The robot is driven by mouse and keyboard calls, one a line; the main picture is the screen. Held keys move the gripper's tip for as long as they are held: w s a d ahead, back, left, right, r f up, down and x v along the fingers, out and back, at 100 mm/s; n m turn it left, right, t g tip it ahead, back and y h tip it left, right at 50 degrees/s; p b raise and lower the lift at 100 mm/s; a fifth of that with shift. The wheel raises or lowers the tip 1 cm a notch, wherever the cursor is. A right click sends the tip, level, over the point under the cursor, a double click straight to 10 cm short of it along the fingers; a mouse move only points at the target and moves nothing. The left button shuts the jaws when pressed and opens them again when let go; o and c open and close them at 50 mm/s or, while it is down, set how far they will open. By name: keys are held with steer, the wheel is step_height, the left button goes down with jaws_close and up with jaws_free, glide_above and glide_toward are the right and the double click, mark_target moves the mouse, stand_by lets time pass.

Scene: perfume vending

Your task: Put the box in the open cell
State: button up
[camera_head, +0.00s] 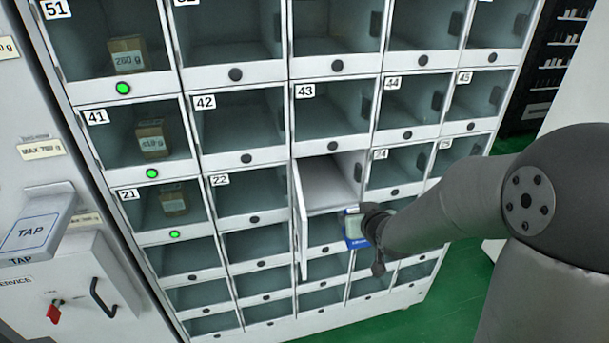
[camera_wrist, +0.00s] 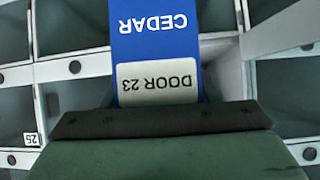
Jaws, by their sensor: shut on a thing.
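The box (camera_head: 353,229) is blue with a pale label. In the wrist view the box (camera_wrist: 155,45) shows "CEDAR" and "DOOR 23", both upside down. My gripper (camera_head: 373,228) is shut on the box and holds it just in front of the cabinet, below and right of the open cell. The dark edge of my gripper (camera_wrist: 160,120) covers the box's near end in the wrist view. The open cell (camera_head: 325,182) lies between cells 22 and 24, under cell 43. Its interior is pale and looks empty. Its door (camera_head: 300,222) is swung outward on the left side.
Closed clear-fronted cells surround the open one. Cells 51 (camera_head: 128,60), 41 (camera_head: 151,140) and 21 (camera_head: 173,203) hold brown boxes and have green lights. A TAP panel (camera_head: 38,228) and a black handle (camera_head: 103,297) stand at the left. Green floor (camera_head: 420,323) shows below.

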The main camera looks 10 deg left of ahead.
steer(key=shift+n+y, duration=0.3)
steer(key=shift+n, duration=0.2)
steer(key=w+a, duration=0.2)
steer(key=w, duration=0.2)
steer(key=w+a+r, duration=0.1)
steer(key=w+a, duration=0.2)
steer(key=w+a+r+p, duration=0.1)
steer(key=w+a, duration=0.2)
steer(key=w, duration=0.1)
steer(key=shift+w+a+r, duration=0.2)
steer(key=shift+w, duration=0.1)
steer(key=shift+w+a, duration=0.15)
steer(key=shift+w, duration=0.35)
steer(key=w, duration=0.1)
steer(key=w+a, duration=0.1)
steer(key=w+p, duration=0.1)
steer(key=shift+w+a, duration=0.3)
steer(key=shift+w, duration=0.1)
steer(key=shift+s+f, duration=0.1)
steer(key=shift+f, duration=0.7)
steer(key=shift+d, duration=0.1)
